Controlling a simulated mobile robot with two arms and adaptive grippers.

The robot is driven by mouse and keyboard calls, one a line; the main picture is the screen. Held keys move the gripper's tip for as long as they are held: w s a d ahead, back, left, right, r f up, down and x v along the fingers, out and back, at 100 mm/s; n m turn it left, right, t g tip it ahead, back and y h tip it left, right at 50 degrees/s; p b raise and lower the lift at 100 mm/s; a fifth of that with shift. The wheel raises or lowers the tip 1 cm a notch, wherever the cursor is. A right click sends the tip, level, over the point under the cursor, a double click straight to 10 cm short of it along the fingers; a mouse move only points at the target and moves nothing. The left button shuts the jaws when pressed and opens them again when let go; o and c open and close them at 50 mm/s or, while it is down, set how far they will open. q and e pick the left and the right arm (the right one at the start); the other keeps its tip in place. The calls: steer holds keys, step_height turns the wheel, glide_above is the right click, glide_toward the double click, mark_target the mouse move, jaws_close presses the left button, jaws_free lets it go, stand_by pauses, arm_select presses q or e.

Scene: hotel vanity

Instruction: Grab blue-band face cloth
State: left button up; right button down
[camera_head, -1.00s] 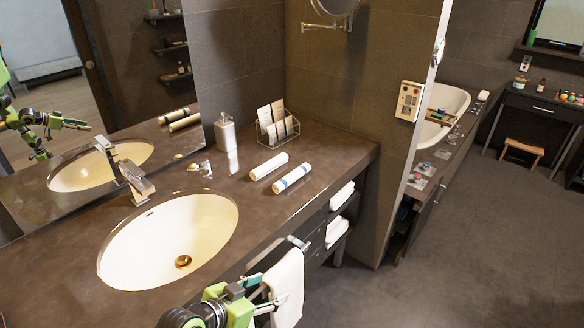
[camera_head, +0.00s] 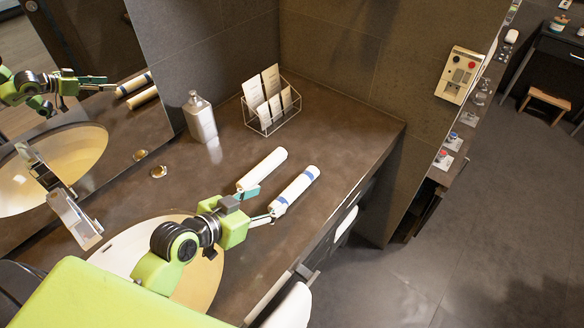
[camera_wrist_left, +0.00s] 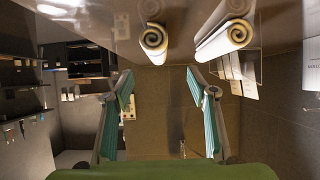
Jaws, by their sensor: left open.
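The blue-band face cloth (camera_head: 296,190) is a white roll with blue bands lying on the brown counter, right of a plainer rolled cloth (camera_head: 263,170). My left gripper (camera_head: 257,206) is open and empty at the near ends of the two rolls. One fingertip is close to the plainer roll's near end, the other close to the blue-band roll's near end; contact cannot be told. In the left wrist view, the open fingers (camera_wrist_left: 160,75) point toward the rolls' spiral ends. The left roll (camera_wrist_left: 153,42) there seems to be the blue-band one; its bands are not visible. My right gripper is not in view.
A wire card holder (camera_head: 270,106) stands behind the rolls, and a soap dispenser (camera_head: 200,116) stands by the mirror. The sink (camera_head: 120,250) lies under my left arm, with the faucet (camera_head: 72,215) to its left. The counter right of the rolls is clear.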

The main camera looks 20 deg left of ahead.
mark_target(289, 192)
arm_select(q)
steer(key=shift+w+d+f+p, duration=0.15)
steer(key=shift+w+d+p, duration=0.15)
steer(key=shift+w+d, duration=0.45)
steer(key=x, duration=0.2)
steer(key=shift+w+d+f, duration=0.2)
steer(key=shift+f, duration=0.1)
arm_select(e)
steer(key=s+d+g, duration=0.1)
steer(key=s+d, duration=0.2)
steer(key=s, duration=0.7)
arm_select(q)
steer(key=shift+a+p+x, duration=0.2)
steer(key=shift+p+x, duration=0.15)
steer(key=shift+x, duration=0.85)
steer(key=shift+p+x, duration=0.3)
steer(key=shift+x, duration=0.5)
steer(key=p+x, duration=0.1)
steer(key=x, duration=0.3)
steer(key=c, duration=1.1)
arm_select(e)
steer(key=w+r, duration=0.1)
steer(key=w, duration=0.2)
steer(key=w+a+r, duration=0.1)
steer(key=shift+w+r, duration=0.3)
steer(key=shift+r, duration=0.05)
